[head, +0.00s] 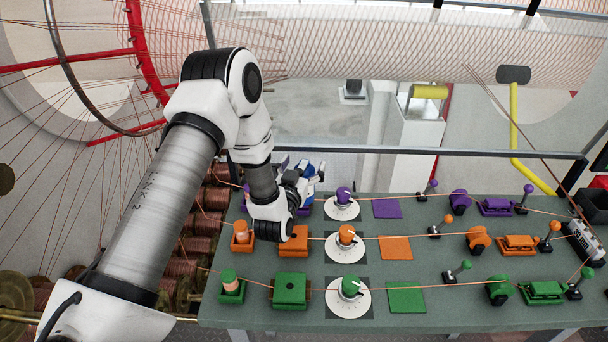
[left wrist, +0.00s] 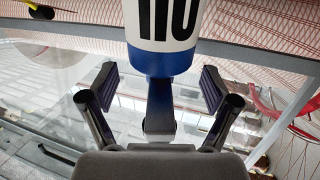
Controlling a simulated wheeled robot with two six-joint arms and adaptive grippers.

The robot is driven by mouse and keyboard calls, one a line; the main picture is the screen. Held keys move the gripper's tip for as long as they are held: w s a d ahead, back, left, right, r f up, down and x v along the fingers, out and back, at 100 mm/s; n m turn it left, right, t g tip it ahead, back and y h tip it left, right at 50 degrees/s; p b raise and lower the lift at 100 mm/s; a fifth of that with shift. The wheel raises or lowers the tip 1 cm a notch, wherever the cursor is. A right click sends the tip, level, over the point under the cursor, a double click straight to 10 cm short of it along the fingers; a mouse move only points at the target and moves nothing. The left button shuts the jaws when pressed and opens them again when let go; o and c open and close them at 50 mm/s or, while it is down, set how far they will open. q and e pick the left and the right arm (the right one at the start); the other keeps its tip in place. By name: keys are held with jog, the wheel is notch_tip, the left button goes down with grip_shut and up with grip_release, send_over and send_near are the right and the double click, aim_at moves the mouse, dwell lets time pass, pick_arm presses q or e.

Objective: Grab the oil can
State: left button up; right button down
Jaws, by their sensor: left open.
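The oil can (left wrist: 162,30) shows in the left wrist view as a white body with large dark letters and a blue end. It is cut off by the top edge of that view. My left gripper (left wrist: 158,88) is open, with one finger on each side of the can's blue end and visible gaps between. In the head view, my left gripper (head: 300,182) is at the far left edge of the green table, where white and blue parts of the can show, mostly hidden by the wrist. My right gripper is not in view.
The green table (head: 430,265) holds rows of purple, orange and green spools, dials, blocks and levers, with thin threads running across. An orange block (head: 293,240) lies close to my left wrist. A dark rail (head: 400,151) runs behind the table, and a large red-spoked wheel (head: 150,60) stands left.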

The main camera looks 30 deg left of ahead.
pick_arm(q)
jog(key=shift+w+a+f, duration=0.15)
jog(key=shift+w+f, duration=0.15)
jog(key=shift+w, duration=0.2)
jog(key=shift+s+r, duration=0.15)
jog(key=shift+s, duration=0.05)
grip_shut()
jog(key=shift+w, duration=0.1)
